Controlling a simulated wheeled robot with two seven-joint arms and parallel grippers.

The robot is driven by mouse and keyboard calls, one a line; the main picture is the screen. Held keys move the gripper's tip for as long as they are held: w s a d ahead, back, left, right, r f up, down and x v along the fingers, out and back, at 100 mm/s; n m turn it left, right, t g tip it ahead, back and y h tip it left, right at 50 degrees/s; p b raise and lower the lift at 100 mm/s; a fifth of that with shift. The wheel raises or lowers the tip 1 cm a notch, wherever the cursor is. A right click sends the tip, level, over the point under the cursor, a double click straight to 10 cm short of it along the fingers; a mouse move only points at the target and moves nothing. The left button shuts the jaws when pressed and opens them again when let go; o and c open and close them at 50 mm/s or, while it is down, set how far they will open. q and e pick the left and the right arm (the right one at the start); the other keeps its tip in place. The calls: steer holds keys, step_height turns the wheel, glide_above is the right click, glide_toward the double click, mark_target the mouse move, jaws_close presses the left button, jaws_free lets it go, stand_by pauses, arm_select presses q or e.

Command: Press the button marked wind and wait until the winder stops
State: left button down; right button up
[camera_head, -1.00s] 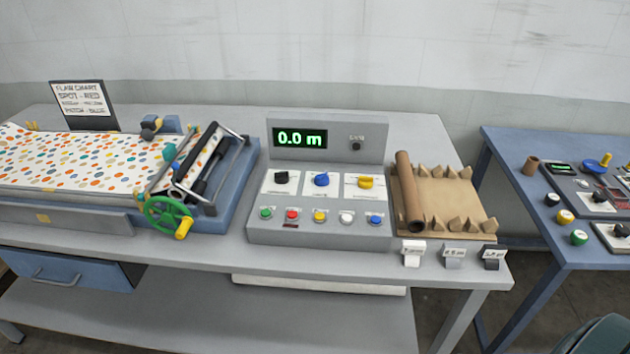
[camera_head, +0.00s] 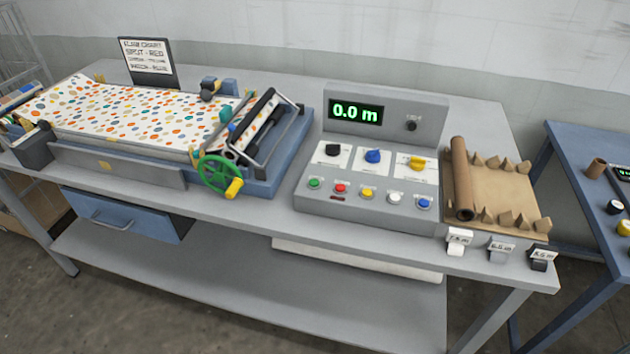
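The grey control console (camera_head: 326,206) stands on the bench right of the press. Its green display (camera_head: 356,111) reads 0.0 m. Its front row holds a green button (camera_head: 314,183), a red button (camera_head: 340,188), a yellow button (camera_head: 367,193), a white button (camera_head: 394,198) and a blue button (camera_head: 424,203). Their labels are too small to read, so I cannot tell which is marked wind. The winder (camera_head: 198,148) on the left carries dotted sheet and has a green handwheel (camera_head: 217,173) with a yellow handle. Neither of my grippers is in view.
Three knobs, black (camera_head: 333,150), blue (camera_head: 373,156) and yellow (camera_head: 417,161), sit above the buttons. A cardboard tray (camera_head: 505,191) with a brown roll (camera_head: 460,178) lies right of the console. Small length tags stand at the bench's front edge. A blue table (camera_head: 575,160) is at right.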

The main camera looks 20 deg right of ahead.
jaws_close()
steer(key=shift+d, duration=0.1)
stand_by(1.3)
